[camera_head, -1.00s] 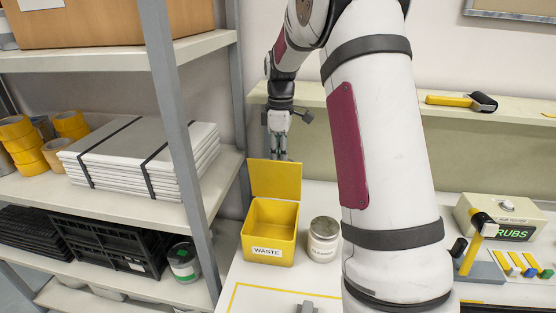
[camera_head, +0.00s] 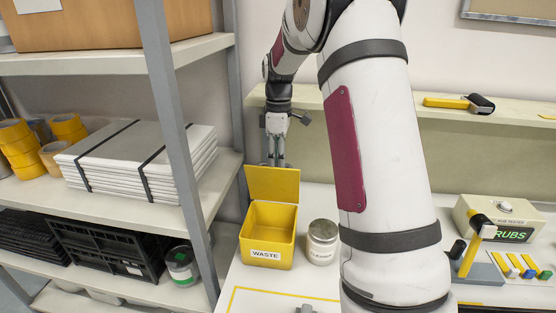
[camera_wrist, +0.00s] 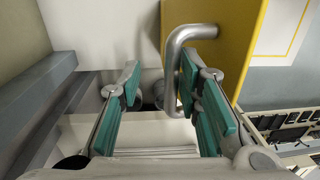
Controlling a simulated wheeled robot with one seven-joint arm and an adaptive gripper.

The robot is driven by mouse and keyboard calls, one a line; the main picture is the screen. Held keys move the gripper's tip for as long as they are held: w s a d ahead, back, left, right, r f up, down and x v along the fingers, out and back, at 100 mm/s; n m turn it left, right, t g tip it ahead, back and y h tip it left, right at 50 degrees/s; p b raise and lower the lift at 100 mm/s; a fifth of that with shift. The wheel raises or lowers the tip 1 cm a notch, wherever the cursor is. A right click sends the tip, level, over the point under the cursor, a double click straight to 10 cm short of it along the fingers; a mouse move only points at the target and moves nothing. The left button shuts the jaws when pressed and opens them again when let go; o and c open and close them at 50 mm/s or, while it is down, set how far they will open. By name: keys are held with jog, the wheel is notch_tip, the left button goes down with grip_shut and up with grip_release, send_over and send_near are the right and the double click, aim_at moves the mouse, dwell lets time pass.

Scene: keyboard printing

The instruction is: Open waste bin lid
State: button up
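The yellow waste bin (camera_head: 267,253) with the WASTE label stands on the white bench. Its yellow lid (camera_head: 272,184) stands up at the back edge, so the bin's inside shows. My gripper (camera_head: 275,160) points down just behind the raised lid, which partly hides the fingertips. In the wrist view, my gripper (camera_wrist: 158,85) has its teal-padded fingers spread apart. The lid (camera_wrist: 225,45) shows at the right with a grey bar handle (camera_wrist: 172,60). The handle lies between the fingers, close to the right one; whether they touch is unclear.
A lidded jar (camera_head: 322,242) stands just right of the bin. A grey shelf post (camera_head: 178,120) and loaded shelves are at the left. A tester box (camera_head: 497,220) and small tools sit at the right. A narrow ledge (camera_head: 390,103) runs behind the bench.

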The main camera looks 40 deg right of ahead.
notch_tip(320, 180, up, 12)
jog(key=shift+w+d+f, duration=0.15)
jog(key=shift+w+d, duration=0.15)
dwell(0.6)
